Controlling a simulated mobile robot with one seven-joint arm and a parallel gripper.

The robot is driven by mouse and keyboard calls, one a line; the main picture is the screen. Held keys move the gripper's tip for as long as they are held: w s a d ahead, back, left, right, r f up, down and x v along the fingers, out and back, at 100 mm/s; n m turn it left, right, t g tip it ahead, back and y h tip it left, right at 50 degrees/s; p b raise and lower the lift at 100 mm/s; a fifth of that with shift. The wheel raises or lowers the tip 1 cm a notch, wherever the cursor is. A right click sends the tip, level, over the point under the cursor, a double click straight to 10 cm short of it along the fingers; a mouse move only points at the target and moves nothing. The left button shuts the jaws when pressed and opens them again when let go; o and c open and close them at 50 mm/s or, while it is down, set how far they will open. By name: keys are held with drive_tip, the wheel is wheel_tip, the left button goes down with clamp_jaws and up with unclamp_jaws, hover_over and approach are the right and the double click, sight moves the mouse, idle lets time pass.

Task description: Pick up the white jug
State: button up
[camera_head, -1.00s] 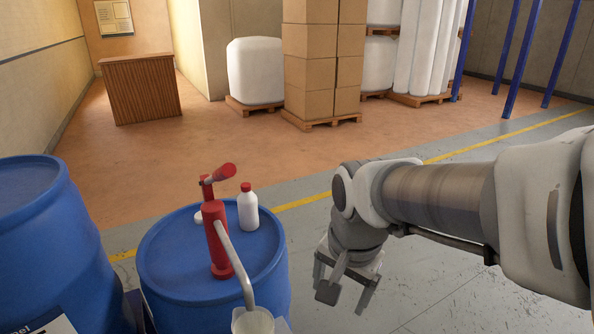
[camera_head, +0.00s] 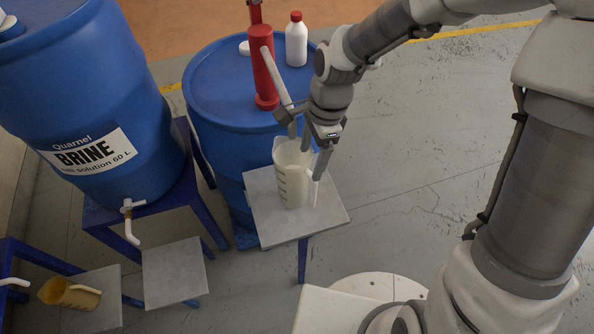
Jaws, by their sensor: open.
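The white jug (camera_head: 291,178) is a translucent pitcher with dark measuring marks and a handle on its right side. It stands upright on a small grey square stand (camera_head: 268,225) in front of a blue drum (camera_head: 228,108). My gripper (camera_head: 312,160) is open and points down at the jug's right side, near the rim and handle. One finger shows beside the handle. I cannot tell whether the fingers are around the handle or only beside it, or whether they touch it.
A red hand pump (camera_head: 265,75) on the drum has a spout reaching toward the jug. A white bottle with a red cap (camera_head: 296,42) stands on the drum. A brine drum (camera_head: 95,110) and an amber jug (camera_head: 70,294) are at left. The floor at right is clear.

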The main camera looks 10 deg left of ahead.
sight(298, 182)
wheel_tip(298, 182, down, 11)
drive_tip(key=a+b, duration=0.1)
drive_tip(key=shift+s+a, duration=0.15)
drive_tip(key=shift+s, duration=0.3)
drive_tip(key=shift+f, duration=0.1)
clamp_jaws()
drive_tip(key=shift+s, duration=0.1)
idle(1.1)
